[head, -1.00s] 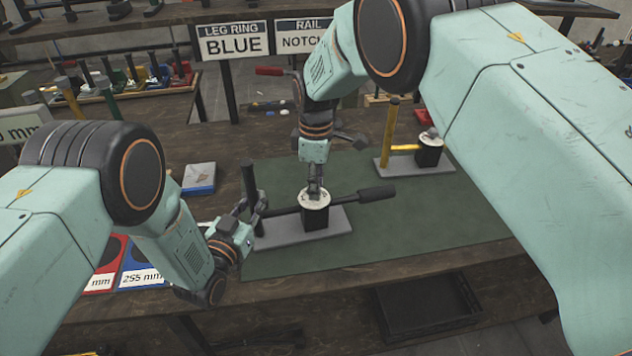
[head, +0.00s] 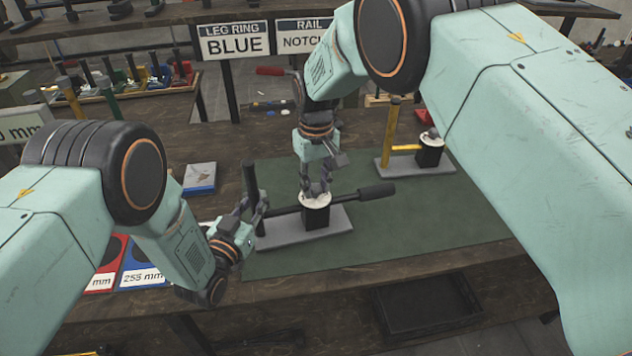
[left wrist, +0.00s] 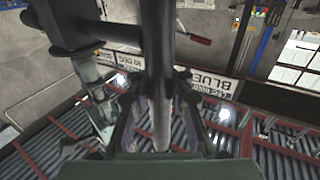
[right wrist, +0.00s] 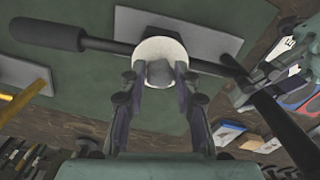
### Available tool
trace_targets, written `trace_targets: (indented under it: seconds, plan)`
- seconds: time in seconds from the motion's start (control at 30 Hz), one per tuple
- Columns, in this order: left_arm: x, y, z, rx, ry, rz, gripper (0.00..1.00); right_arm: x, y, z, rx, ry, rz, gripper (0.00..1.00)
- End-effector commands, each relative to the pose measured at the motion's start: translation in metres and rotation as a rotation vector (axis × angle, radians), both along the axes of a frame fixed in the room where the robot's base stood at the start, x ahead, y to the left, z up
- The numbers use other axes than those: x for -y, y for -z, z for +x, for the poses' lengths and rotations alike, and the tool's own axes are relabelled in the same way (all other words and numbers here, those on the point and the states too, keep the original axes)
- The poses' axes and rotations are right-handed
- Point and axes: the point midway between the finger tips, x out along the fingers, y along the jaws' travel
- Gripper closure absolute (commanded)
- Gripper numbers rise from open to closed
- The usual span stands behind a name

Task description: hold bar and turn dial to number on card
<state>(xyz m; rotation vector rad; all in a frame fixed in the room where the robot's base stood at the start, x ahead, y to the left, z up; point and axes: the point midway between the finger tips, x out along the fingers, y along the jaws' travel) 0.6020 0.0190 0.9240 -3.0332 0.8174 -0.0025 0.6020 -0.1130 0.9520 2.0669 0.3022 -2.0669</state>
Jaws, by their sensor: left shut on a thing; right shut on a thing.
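A press with a grey base (head: 325,233) stands on the green mat. Its black upright bar (head: 249,180) rises at the left, and a black block with a white dial (head: 309,203) stands in the middle. My left gripper (head: 255,209) is shut around the bar, which also fills the middle of the left wrist view (left wrist: 158,60). My right gripper (head: 316,191) points down and is shut on the dial's grey knob (right wrist: 160,73). The white dial face shows around the knob in the right wrist view (right wrist: 150,48); no number on it is readable. No number card is clearly readable.
A black-handled lever (head: 375,195) sticks out right of the block. A second press with a yellow bar (head: 390,130) stands behind right. Signs read BLUE (head: 234,44) and RAIL, partly hidden by my right arm. Blue and red labelled plates (head: 140,277) lie front left.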

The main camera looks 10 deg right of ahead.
Motion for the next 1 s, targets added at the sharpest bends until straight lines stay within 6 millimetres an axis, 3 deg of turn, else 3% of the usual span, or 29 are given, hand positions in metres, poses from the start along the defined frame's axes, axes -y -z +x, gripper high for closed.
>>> trace_targets:
  seconds: [0.4,0.97,1.0]
  plan:
    - [-0.0059,0.0013,0.0009,-0.004,-0.015,-0.001,1.0,0.0044,-0.0014,0.0027,0.008,0.187,-0.003,1.0]
    - [-0.0065,0.0016,0.0006,-0.005,-0.017,-0.001,1.0,0.0045,-0.0016,0.0031,0.009,0.214,-0.003,1.0]
    - [-0.0065,0.0016,0.0006,-0.005,-0.017,-0.001,1.0,0.0045,-0.0017,0.0031,0.009,0.215,-0.001,0.67]
